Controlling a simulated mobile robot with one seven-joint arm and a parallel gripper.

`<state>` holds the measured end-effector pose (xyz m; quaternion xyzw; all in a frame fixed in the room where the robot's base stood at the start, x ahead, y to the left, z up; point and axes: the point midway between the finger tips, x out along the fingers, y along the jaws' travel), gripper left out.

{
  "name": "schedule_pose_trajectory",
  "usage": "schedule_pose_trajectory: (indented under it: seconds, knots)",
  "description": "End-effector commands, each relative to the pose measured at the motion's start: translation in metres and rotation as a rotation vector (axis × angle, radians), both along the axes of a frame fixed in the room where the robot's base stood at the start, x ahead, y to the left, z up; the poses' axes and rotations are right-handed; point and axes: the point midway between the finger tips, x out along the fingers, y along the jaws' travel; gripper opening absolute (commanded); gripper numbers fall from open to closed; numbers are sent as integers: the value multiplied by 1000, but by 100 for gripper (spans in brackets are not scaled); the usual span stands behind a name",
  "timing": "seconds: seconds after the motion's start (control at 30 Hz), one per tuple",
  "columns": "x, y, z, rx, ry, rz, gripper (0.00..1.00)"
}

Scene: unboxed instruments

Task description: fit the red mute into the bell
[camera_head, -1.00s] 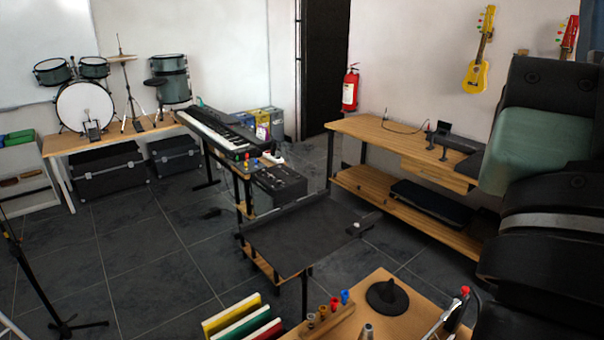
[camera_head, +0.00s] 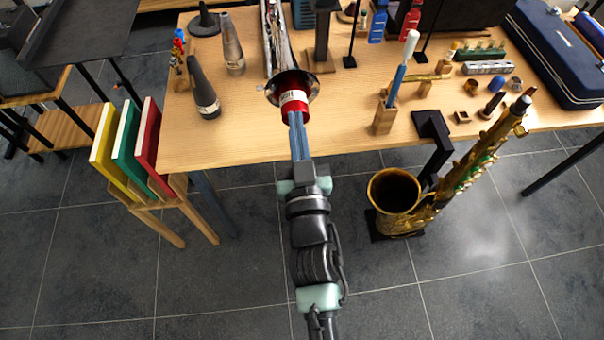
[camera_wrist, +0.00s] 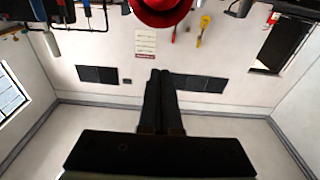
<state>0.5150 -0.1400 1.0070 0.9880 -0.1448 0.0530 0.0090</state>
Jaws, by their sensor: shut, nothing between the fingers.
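The red mute (camera_head: 293,99) with a white label sits in the mouth of the silver bell (camera_head: 311,92) of a brass instrument on the wooden table. Its outer end sticks out toward me; how deep it sits inside is hidden. My gripper (camera_head: 295,116) is shut and empty, its blue-grey fingers just in front of the mute's outer end. In the head view I cannot tell whether the fingertips touch it. In the wrist view my shut fingers (camera_wrist: 160,75) point toward a round red end, probably the mute (camera_wrist: 160,12), with a visible gap between.
Dark and grey cone-shaped mutes (camera_head: 203,92) stand left of the bell on the table (camera_head: 235,140). A wooden block with a blue-handled brush (camera_head: 397,85) stands to the right. A gold saxophone (camera_head: 440,195) stands on the floor at right; colored books (camera_head: 125,145) are at left.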

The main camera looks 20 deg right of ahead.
Motion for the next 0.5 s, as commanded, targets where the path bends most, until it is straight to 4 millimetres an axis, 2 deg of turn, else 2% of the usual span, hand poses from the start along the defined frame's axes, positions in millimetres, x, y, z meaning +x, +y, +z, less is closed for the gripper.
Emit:
schedule_pose_trajectory:
  seconds: [0.03, 0.1, 0.2, 0.33, 0.5]
  knots:
    - [-10, -1, -35, 8, 34, 0, 0]
    - [-20, 0, -61, 18, 64, 3, 0]
    - [-30, 2, -83, 27, 90, 8, 0]
    - [-32, 2, -93, 31, 101, 12, 0]
    - [-21, -1, -91, 31, 99, 12, 0]
